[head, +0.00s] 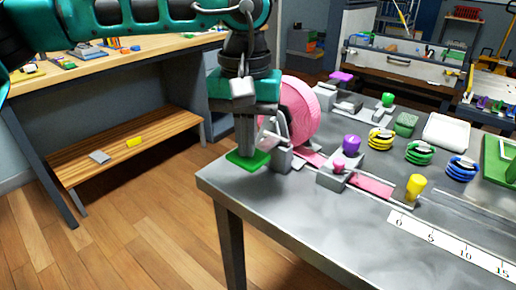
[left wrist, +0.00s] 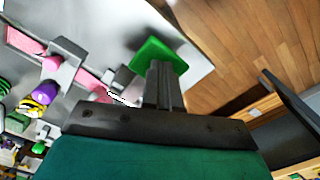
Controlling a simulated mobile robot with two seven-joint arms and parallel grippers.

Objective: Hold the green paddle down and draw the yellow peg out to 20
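The yellow peg (head: 416,186) stands upright at the free end of the pink strap (head: 370,186), near the scale's 0. The white scale (head: 455,247) shows 0, 5, 10 and 15; 20 is out of frame. My right gripper is not in view.
A pink roll (head: 298,110) stands behind the paddle. A grey guide block (head: 340,172) with a purple knob (head: 351,144) straddles the strap. Coiled straps (head: 420,153) lie farther back. The table front is clear.

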